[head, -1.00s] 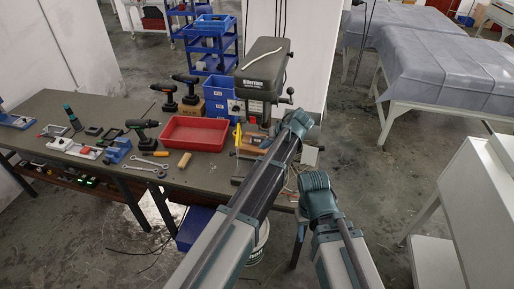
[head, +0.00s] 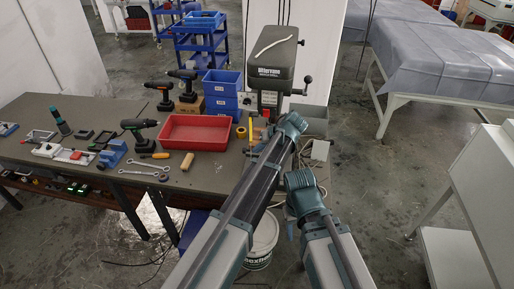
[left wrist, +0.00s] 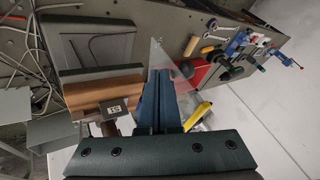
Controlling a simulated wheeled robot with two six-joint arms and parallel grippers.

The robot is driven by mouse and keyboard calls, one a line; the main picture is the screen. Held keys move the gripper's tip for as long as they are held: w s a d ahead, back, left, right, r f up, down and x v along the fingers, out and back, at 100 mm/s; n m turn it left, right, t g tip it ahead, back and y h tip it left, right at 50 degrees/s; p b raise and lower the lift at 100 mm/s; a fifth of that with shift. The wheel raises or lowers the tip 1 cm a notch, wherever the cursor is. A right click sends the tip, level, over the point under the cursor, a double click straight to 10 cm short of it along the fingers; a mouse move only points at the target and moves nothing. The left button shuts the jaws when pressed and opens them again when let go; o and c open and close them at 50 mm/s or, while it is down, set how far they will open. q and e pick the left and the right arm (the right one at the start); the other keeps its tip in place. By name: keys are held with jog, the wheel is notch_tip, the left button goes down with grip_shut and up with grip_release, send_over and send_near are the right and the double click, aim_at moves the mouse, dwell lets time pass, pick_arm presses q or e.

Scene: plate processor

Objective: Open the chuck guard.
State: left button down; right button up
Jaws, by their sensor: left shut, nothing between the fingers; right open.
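The drill press (head: 272,62) stands at the right end of the bench. Its chuck area is largely hidden in the head view by my left arm. In the left wrist view, a clear sheet that looks like the chuck guard (left wrist: 158,56) shows just beyond the fingertips. I cannot tell whether they touch it. My left gripper (left wrist: 160,74) is shut and empty, beside a wooden block (left wrist: 104,93). In the head view the left gripper (head: 257,149) is at the press front. My right gripper (head: 291,228) is open, low beside the bench's right end, mostly hidden by its arm.
A red tray (head: 196,132), several power drills, wrenches and blue bins (head: 222,92) lie left of the press. A yellow-handled item (left wrist: 198,115) is close right of the left fingers. A white bucket (head: 262,245) stands below the bench edge.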

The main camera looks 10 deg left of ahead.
pick_arm(q)
jog(key=shift+d, duration=0.15)
jog(key=w+a+m+t+h, duration=0.3)
jog(key=a+m, duration=0.7)
jog(key=a, duration=0.4)
jog(key=shift+a+m+t+h, duration=0.3)
jog(key=shift+a+t+h, duration=0.15)
jog(key=shift+h, duration=0.75)
jog(key=shift+w, duration=0.1)
